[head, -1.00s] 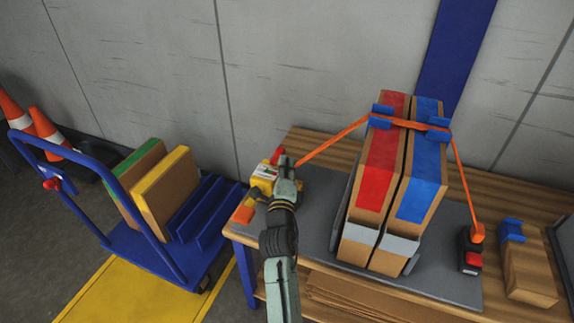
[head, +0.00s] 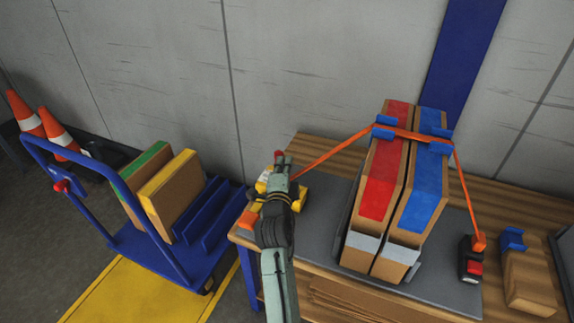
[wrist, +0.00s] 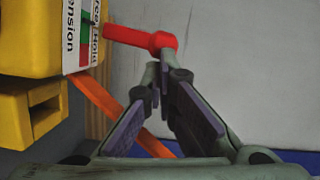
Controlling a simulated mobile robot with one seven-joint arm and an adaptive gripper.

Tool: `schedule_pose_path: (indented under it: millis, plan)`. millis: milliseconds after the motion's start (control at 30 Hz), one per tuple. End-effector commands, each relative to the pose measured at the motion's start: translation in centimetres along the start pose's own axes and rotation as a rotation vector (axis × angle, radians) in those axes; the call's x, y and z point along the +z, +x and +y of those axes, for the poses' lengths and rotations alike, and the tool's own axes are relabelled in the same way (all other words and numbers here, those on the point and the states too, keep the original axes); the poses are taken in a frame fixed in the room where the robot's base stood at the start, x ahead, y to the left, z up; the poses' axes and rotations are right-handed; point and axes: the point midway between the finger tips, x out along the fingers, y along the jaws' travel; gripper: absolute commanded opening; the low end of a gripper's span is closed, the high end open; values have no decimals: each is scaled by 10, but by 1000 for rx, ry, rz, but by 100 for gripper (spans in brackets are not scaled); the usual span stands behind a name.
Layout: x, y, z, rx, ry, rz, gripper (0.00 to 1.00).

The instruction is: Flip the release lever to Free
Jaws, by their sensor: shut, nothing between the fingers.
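The yellow tension unit (head: 262,190) stands at the left end of the table, partly hidden by my arm. In the wrist view, the unit (wrist: 32,35) fills the upper left and bears a white label (wrist: 80,35) with "Tension", "Hold" and a cut-off "Free". The red release lever (wrist: 140,38) sticks out from the label side toward the right, ending in a thick red knob. The lever's tip (head: 279,154) also shows in the head view. My gripper (wrist: 160,75) is shut and empty, its fingertips right by the knob; I cannot tell if they touch.
An orange strap (head: 335,147) runs from near the unit over two boxes with red (head: 384,180) and blue (head: 422,190) bands. A black and red buckle (head: 470,260) sits to their right.

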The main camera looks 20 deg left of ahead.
Motion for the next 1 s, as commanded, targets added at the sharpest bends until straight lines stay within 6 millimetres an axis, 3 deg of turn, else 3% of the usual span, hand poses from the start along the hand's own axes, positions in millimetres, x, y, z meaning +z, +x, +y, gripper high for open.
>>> schedule_pose_path:
  millis: [1000]
  plan:
    - [20, 7, -12, 107, -329, 1, 0]
